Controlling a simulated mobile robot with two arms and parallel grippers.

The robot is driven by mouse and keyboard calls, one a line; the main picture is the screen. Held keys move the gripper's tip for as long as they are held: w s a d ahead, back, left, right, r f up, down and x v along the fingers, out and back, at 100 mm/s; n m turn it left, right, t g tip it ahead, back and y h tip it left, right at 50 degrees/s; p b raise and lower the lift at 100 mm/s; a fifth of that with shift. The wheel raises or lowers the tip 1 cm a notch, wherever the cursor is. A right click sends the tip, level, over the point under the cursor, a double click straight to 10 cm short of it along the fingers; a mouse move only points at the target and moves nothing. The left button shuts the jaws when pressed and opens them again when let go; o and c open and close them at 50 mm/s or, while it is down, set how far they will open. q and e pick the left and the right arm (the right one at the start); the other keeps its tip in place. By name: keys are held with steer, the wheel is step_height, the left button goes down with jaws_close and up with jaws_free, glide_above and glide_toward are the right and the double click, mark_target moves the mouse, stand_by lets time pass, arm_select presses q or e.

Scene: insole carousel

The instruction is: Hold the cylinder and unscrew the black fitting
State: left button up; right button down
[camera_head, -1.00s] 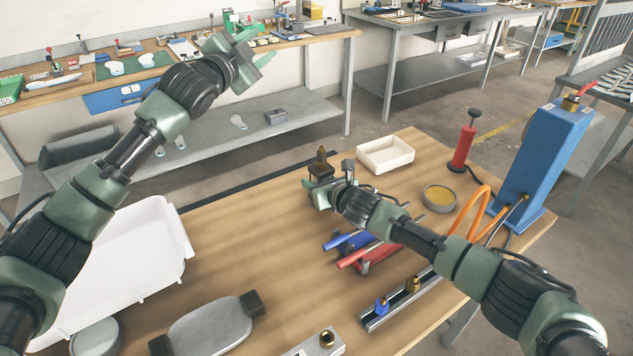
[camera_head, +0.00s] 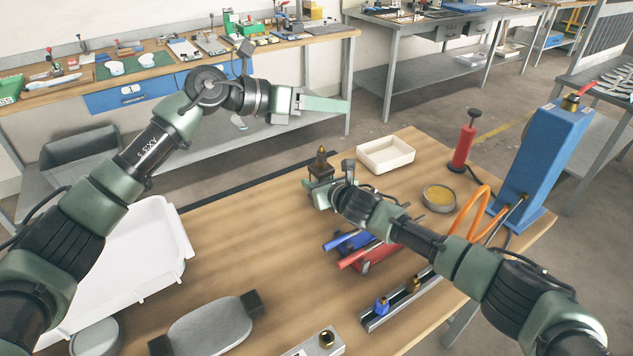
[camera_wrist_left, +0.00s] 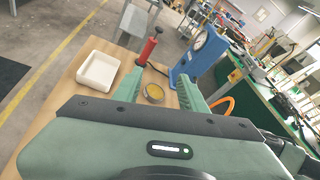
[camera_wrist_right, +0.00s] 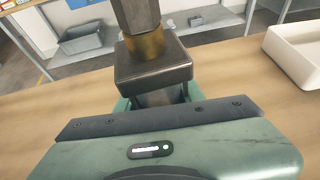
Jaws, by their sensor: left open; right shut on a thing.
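My right gripper (camera_head: 316,190) is shut on a dark metal piece (camera_head: 321,167) and holds it upright above the wooden table. In the right wrist view, the piece has a square dark block (camera_wrist_right: 153,65), a brass collar (camera_wrist_right: 146,44) and a dark faceted fitting (camera_wrist_right: 136,14) standing on top. A short dark cylindrical part (camera_wrist_right: 160,97) shows under the block between the fingers; its lower end is hidden. My left gripper (camera_head: 346,104) is open and empty, beyond and above the piece, pointing right. Its spread fingers (camera_wrist_left: 158,84) show in the left wrist view.
A white tray (camera_head: 386,163), red hand pump (camera_head: 465,142), round yellow-filled dish (camera_head: 438,208) and blue stand (camera_head: 545,160) with orange hose are at the right. Red and blue-handled tools (camera_head: 362,262) lie below my right arm. A white bin (camera_head: 160,285) is at left.

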mark_target(319, 153)
arm_select(q)
steer(key=w+a+f+m+y, duration=0.1)
steer(key=w+a+f+y, duration=0.1)
steer(key=a+f+y, duration=0.6)
steer(key=shift+w+d+f+h, duration=0.35)
steer(key=shift+w+d+f, duration=0.1)
steer(key=shift+d+f, duration=0.65)
steer(key=shift+w+d+f+h, duration=0.3)
steer(key=shift+w+d+f, duration=0.2)
steer(key=shift+d+f, duration=0.65)
steer(key=shift+w+d+f+h, duration=0.35)
steer(key=shift+w+d+f, duration=0.1)
steer(key=shift+d+f, duration=0.65)
steer(key=shift+a+f, duration=0.1)
steer(key=shift+a, duration=0.05)
jaws_close()
jaws_free()
